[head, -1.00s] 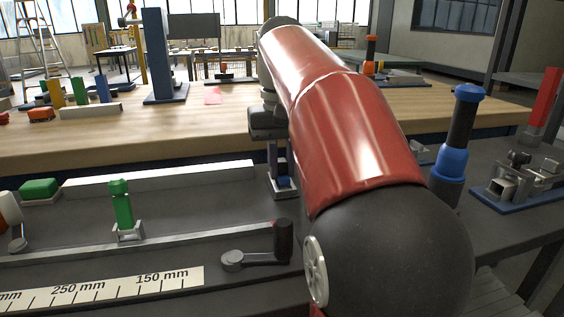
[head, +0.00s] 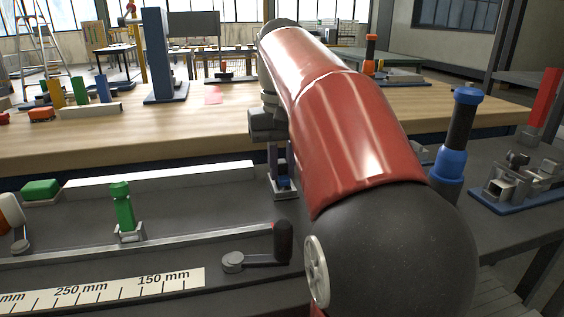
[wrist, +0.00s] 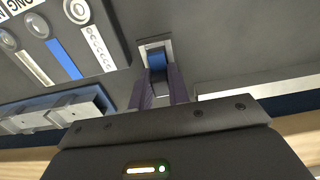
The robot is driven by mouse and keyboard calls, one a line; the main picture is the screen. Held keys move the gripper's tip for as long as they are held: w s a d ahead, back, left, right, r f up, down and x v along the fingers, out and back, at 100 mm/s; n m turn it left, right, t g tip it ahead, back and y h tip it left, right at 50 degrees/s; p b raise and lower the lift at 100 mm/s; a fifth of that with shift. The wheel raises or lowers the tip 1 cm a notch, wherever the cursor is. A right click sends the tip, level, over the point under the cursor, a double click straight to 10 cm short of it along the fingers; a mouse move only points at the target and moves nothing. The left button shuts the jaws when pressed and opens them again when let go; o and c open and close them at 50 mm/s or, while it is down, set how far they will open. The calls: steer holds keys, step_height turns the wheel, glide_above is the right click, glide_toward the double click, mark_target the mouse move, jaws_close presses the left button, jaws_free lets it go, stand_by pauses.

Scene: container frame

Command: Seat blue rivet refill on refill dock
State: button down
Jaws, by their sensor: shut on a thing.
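The blue rivet refill (wrist: 156,58) is between the two purple fingers of my gripper (wrist: 158,82) in the wrist view. My gripper is shut on it. In the head view my gripper (head: 281,172) points down, with the blue refill (head: 284,184) low between its fingers. A pale square frame, which looks like the refill dock (wrist: 144,47), surrounds the refill's lower end in the wrist view. The dock (head: 286,196) also shows under the fingers in the head view. I cannot tell whether the refill is fully down in it. My arm hides what lies right behind it.
A green piece (head: 123,207) stands in a similar pale holder to the left. A black-handled lever (head: 262,258) and a metal rail (head: 160,239) lie in front. A long pale bar (head: 160,178) lies behind. A blue-and-black post (head: 455,140) stands right of my arm.

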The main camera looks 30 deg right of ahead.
steer(key=shift+f+b, duration=0.3)
steer(key=shift+f, duration=0.15)
stand_by(0.6)
steer(key=c, duration=0.7)
jaws_free()
steer(key=shift+d+r, duration=0.1)
steer(key=shift+r, duration=0.5)
steer(key=shift+r+p, duration=0.3)
steer(key=shift+r, duration=2.6)
